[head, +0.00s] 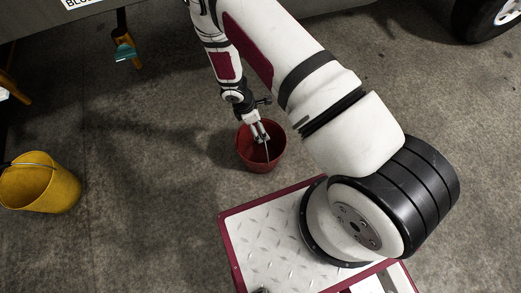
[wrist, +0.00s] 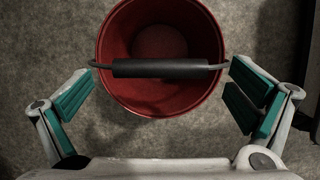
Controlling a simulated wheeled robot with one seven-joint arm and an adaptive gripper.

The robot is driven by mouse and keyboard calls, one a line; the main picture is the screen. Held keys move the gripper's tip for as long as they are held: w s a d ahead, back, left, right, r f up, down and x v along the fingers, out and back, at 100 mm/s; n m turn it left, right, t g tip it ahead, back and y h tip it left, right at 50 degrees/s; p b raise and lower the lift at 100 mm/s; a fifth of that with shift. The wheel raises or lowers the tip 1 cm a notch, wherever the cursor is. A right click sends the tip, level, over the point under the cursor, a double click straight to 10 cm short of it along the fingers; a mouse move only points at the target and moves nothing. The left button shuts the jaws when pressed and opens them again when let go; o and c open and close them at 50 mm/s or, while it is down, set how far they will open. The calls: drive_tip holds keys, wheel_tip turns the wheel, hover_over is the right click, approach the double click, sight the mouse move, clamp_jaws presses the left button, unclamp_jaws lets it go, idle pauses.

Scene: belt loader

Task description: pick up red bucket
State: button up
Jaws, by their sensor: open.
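The red bucket (head: 262,157) stands upright on the floor in the middle of the head view. It also shows from above in the wrist view (wrist: 160,98), with its inside empty. Its dark handle (wrist: 160,68) is raised across the mouth, with a thick grip in the middle. My gripper (head: 262,137) is over the bucket in the head view. In the wrist view its teal finger pads (wrist: 160,95) are wide apart, one on each side of the bucket and handle. Nothing is between the pads in a grasp. I cannot tell the exact height of the fingers above the rim.
A yellow bucket (head: 40,183) stands on the floor at the left. The loader's grey body (head: 75,12) and a yellow leg (head: 124,45) are at the top left, and a wheel (head: 490,18) is at the top right. The floor around the red bucket is clear.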

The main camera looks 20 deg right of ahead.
drive_tip(key=b+x, duration=0.1)
drive_tip(key=x, duration=0.2)
drive_tip(key=shift+r, duration=0.1)
drive_tip(key=c, duration=1.8)
drive_tip(key=shift+c, duration=0.8)
drive_tip(key=shift+o, duration=0.2)
drive_tip(key=shift+s, duration=0.1)
